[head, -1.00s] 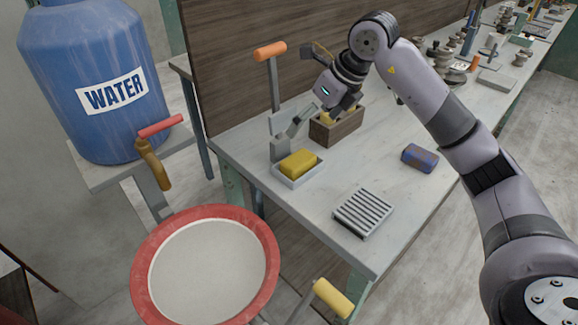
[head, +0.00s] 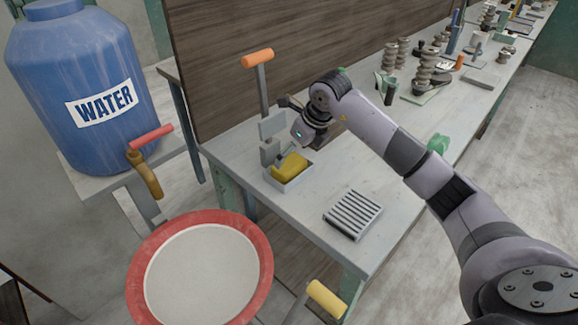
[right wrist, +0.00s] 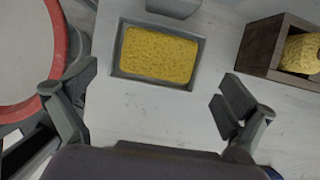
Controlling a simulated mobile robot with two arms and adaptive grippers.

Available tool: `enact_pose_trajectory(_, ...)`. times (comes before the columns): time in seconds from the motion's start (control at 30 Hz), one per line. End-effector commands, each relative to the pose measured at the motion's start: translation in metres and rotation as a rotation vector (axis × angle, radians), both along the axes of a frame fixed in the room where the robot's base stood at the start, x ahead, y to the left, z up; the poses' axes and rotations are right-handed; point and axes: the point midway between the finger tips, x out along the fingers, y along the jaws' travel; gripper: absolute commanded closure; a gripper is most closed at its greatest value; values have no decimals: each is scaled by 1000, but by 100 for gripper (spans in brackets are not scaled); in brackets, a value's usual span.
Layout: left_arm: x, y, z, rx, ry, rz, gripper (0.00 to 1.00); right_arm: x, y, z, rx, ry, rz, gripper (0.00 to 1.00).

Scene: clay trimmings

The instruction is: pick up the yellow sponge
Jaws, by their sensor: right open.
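The yellow sponge (head: 290,167) lies in a small pale rectangular tray (head: 272,182) near the left end of the workbench. In the right wrist view the whole sponge (right wrist: 160,54) shows inside the tray's grey rim (right wrist: 116,52). My right gripper (right wrist: 153,97) is open and empty, its two fingers wide apart. The sponge lies beyond the fingers in that view, not between the pads. In the head view the right gripper (head: 293,150) is close above the tray, with its fingers partly hidden. My left gripper is not in view.
A wooden box (right wrist: 258,48) holding another yellow, rounded thing stands right of the tray. A post with an orange handle (head: 258,58) rises behind the tray. A slatted rack (head: 353,213) lies nearer the front. A red-rimmed basin (head: 140,270) stands below left.

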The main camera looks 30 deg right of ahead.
Motion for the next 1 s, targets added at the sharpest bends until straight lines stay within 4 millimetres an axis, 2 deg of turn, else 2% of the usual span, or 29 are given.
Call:
enact_pose_trajectory(0.13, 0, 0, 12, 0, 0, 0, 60, 10, 7, -19, 3, 5, 0, 0)
enact_pose_trajectory(0.3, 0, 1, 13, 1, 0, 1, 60, 17, 8, -37, 1, 3, 0, 0)
enact_pose_trajectory(0.57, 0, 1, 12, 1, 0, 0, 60, 18, 8, -39, 1, 1, 0, 0)
enact_pose_trajectory(1.0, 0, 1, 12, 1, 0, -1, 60, 18, 7, -39, 1, 0, 0, 29)
